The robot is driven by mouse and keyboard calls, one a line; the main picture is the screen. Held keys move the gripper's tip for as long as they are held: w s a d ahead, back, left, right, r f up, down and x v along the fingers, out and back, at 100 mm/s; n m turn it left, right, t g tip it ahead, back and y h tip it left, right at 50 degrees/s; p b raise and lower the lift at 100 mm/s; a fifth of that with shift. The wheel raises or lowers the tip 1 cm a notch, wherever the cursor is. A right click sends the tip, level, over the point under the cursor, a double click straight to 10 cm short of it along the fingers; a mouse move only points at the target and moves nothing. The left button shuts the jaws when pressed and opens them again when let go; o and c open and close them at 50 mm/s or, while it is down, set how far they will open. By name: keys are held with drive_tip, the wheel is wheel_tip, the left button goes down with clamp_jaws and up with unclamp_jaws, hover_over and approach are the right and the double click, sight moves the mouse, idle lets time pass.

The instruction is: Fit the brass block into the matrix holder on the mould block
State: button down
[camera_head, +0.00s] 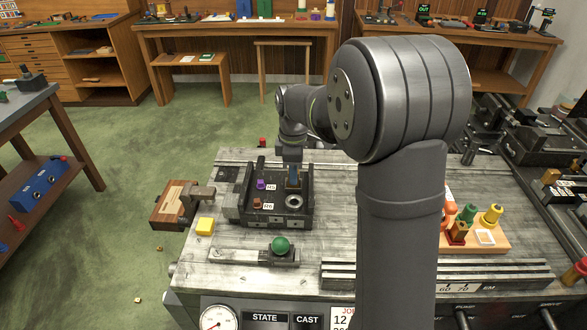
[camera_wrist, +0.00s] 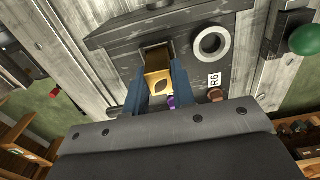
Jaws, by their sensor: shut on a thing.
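The brass block (camera_wrist: 158,83) shows in the wrist view between the two blue fingers of my gripper (camera_wrist: 157,92). Its bright face bears a dark leaf-like mark. My gripper is shut on it, over the dark mould block (camera_wrist: 122,50). In the head view my gripper (camera_head: 293,177) is above the right rear part of the mould block (camera_head: 275,220), behind its round metal ring (camera_head: 294,201). The block is mostly hidden there by the fingers. The matrix holder cannot be told apart clearly, and I cannot tell whether the brass block is seated or still above it.
On the mould block are a purple piece (camera_head: 261,184) and a brown piece (camera_head: 257,203) beside small labels. An orange tray (camera_head: 498,246) with coloured pieces stands at right.

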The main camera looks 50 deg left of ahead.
drive_tip(key=shift+f, duration=0.35)
drive_tip(key=c, duration=1.1)
unclamp_jaws()
wheel_tip(320, 180, up, 18)
drive_tip(key=shift+f, duration=0.25)
drive_tip(key=shift+f, duration=0.1)
wheel_tip(320, 180, down, 17)
drive_tip(key=shift+f, duration=0.1)
